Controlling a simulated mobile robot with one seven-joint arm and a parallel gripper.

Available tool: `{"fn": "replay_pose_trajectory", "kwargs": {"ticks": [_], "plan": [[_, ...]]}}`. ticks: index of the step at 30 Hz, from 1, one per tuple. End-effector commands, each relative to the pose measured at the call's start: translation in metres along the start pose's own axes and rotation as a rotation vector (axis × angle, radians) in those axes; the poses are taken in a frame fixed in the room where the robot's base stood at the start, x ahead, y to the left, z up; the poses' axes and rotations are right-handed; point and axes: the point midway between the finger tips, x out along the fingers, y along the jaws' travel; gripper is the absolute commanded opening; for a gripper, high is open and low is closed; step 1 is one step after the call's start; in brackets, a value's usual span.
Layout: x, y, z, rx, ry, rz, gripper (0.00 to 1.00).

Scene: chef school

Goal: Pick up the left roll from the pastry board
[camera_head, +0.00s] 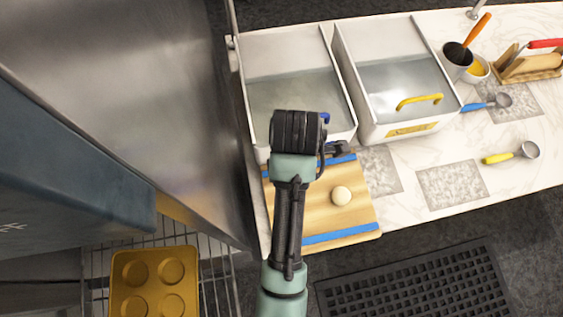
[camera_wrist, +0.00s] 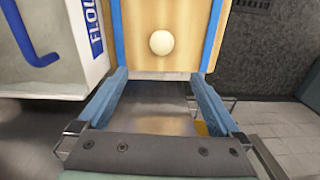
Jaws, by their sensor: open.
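The pastry board (camera_head: 326,222) is light wood with a blue stripe along its far and near sides, and it lies flat on the counter. One pale round roll (camera_head: 341,195) shows on it, right of my arm. In the wrist view, a pale roll (camera_wrist: 162,42) lies between the stripes near the board's left edge. It appears to be the left roll, hidden behind my arm in the head view. My gripper (camera_wrist: 162,76) is open and empty, its blue fingers wide apart. The roll appears ahead of the fingertips, midway between them; the height gap is unclear.
Two white bins stand behind the board, one with a blue handle (camera_wrist: 33,52) and one with a yellow handle (camera_head: 420,101). A tall metal appliance (camera_head: 150,100) rises close on the left. A yellow muffin tin (camera_head: 155,290) sits on a rack. Scoops lie right.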

Motion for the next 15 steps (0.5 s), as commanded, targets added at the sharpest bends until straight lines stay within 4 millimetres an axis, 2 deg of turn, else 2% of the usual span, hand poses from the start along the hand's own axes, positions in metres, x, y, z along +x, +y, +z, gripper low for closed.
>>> {"fn": "replay_pose_trajectory", "kwargs": {"ticks": [4, 9, 15], "plan": [[0.029, -0.002, 0.0, -0.001, 0.002, -0.008, 1.0], [0.054, -0.002, 0.0, 0.0, 0.001, -0.007, 1.0], [0.075, 0.0, 0.001, 0.001, 0.0, -0.003, 1.0]]}}
